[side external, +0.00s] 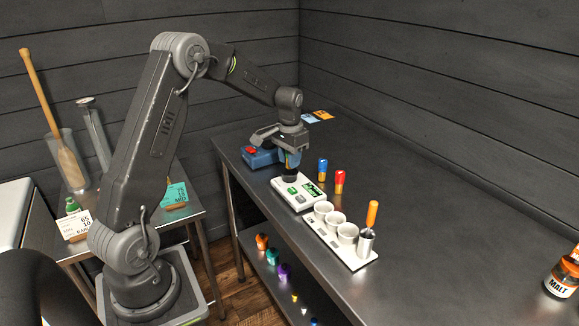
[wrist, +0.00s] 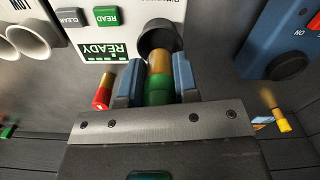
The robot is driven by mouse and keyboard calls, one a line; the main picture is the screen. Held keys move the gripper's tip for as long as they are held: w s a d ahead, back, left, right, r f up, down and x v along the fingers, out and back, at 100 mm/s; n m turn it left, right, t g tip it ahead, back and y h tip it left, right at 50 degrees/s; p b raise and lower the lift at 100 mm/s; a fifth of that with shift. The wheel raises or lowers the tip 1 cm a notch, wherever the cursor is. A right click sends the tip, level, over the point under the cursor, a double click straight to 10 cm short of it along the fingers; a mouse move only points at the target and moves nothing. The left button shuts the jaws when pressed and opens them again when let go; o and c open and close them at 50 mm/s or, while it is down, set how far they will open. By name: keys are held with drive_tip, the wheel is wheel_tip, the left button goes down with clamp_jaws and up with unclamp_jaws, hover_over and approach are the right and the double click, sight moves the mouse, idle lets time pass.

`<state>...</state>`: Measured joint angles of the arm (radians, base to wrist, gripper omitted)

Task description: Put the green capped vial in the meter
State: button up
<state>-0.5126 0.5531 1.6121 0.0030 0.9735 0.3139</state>
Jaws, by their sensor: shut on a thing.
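The green capped vial (wrist: 158,92), with an amber body below its green cap, is held between the blue fingers of my gripper (wrist: 158,88). The gripper (side external: 290,158) is shut on it above the far part of the meter. The white meter (side external: 303,199) lies on the steel bench. In the wrist view the meter (wrist: 140,14) has a lit READY display, and the vial's lower end overlaps its round black well (wrist: 158,34). I cannot tell whether the end is inside the well. In the side view the fingers largely hide the vial.
A blue device (side external: 262,157) with a red top part stands behind the meter. A blue capped vial (side external: 322,169) and a red capped vial (side external: 340,182) stand right of it. A white tray (side external: 357,262) with cups is in front. The bench's right side is mostly clear.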

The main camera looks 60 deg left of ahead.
wheel_tip(320, 180, down, 2)
drive_tip(key=shift+f, duration=0.55)
